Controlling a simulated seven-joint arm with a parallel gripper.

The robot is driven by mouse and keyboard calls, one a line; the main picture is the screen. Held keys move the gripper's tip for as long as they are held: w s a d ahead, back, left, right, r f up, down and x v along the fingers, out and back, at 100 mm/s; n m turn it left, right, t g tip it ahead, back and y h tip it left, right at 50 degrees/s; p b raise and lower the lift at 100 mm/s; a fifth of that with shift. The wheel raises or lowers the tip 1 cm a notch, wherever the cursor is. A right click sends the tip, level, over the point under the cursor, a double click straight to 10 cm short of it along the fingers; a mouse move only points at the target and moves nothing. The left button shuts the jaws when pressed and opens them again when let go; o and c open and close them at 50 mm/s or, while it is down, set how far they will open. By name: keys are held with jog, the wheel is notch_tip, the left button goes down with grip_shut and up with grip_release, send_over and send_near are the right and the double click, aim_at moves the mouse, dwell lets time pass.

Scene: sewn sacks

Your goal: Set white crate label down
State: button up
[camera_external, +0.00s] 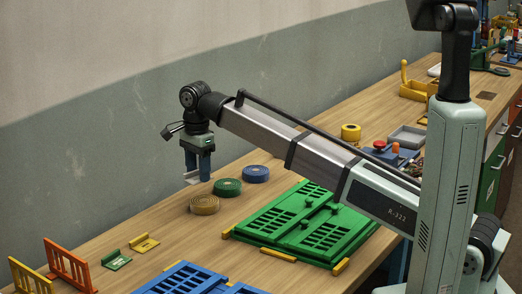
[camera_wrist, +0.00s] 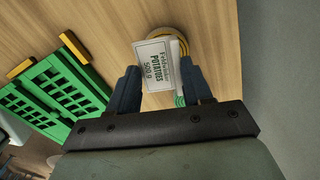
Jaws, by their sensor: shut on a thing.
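In the external view my gripper (camera_external: 197,175) points down above the table, and the white label (camera_external: 191,178) shows as a small pale piece at the fingertips. It appears held above the table, near the rolls; the exact height is hard to tell.
Tan (camera_external: 205,206), green (camera_external: 227,188) and blue (camera_external: 256,174) rolls lie under and beside my gripper. A green slotted crate panel (camera_external: 268,239) lies right, a blue one (camera_external: 178,281) in front. Small green (camera_external: 117,262) and yellow (camera_external: 145,244) holders stand left. Bare wood (camera_external: 180,230) lies between.

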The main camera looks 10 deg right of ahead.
jog(key=w+d+m, duration=0.3)
jog(key=w+d, duration=1.5)
jog(key=d, duration=0.4)
jog(key=w+d+m, duration=0.3)
jog(key=w+d, duration=1.6)
jog(key=d, duration=0.3)
jog(key=shift+a+f, duration=0.1)
jog(key=shift+f, duration=4.65)
jog(key=shift+f, duration=0.1)
jog(key=o, duration=1)
notch_tip(320, 180, up, 12)
jog(key=shift+r, duration=0.1)
